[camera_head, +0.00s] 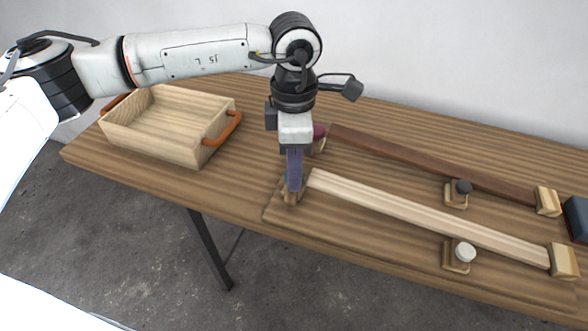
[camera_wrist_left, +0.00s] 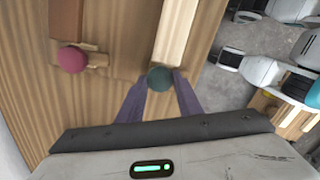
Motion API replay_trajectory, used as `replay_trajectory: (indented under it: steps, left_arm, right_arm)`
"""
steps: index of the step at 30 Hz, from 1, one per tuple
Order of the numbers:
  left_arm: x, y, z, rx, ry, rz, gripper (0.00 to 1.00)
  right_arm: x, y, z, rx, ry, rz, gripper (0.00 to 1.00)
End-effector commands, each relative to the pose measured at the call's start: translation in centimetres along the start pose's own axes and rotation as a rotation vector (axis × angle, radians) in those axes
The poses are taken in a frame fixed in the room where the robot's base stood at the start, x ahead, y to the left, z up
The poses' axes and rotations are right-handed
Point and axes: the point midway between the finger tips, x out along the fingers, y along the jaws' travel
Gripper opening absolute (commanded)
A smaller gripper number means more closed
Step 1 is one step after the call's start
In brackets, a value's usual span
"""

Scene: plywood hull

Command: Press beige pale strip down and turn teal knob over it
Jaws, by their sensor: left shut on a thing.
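The beige pale strip (camera_head: 420,214) lies along the board on the table, its right end at a wooden block. In the left wrist view the strip (camera_wrist_left: 177,35) runs up from the teal knob (camera_wrist_left: 159,78). My left gripper (camera_head: 293,188) points down at the strip's left end. In the left wrist view its purple fingers (camera_wrist_left: 160,88) are on both sides of the teal knob, shut on it. In the head view the fingers mostly hide the knob. Whether the knob's latch overlaps the strip cannot be told. My right gripper is not in view.
A dark brown strip (camera_head: 430,164) lies behind, with a maroon knob (camera_wrist_left: 72,59) at its left end. A black knob (camera_head: 464,187) and a white knob (camera_head: 465,252) stand beside the strips. A wooden tray (camera_head: 160,143) with orange handles is at left. A dark blue block (camera_head: 577,218) is at right.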

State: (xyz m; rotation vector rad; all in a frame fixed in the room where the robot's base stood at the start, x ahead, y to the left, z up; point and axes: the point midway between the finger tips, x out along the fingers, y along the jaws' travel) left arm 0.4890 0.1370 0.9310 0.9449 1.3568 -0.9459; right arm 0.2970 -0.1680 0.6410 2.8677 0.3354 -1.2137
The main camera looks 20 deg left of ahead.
Motion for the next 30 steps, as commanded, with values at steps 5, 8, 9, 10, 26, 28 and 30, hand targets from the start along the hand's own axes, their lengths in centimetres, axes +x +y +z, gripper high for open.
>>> replay_trajectory:
  steps: [5,8,9,10,26,28,30]
  left_arm:
    - [0.0,0.0,0.0,-0.082,-0.002,0.001,0.10]
    - [-0.1,0.0,0.0,-0.084,-0.001,0.001,0.10]
    - [-0.1,0.0,0.0,-0.084,-0.001,0.001,0.10]
    - [-0.1,0.0,0.0,-0.083,-0.002,0.001,0.10]
    - [-0.3,0.0,0.0,-0.082,-0.001,0.002,0.51]
    - [-0.9,0.1,0.0,-0.082,-0.002,0.002,0.51]
    - [-1.9,0.1,0.1,-0.082,-0.004,0.004,0.51]
  right_arm:
    - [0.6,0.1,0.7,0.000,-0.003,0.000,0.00]
    - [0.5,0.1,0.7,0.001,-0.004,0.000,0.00]
    - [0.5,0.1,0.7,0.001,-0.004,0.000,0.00]
    - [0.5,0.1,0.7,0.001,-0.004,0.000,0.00]
    - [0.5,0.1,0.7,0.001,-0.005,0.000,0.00]
    - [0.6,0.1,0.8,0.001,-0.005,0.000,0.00]
    - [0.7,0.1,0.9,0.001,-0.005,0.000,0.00]
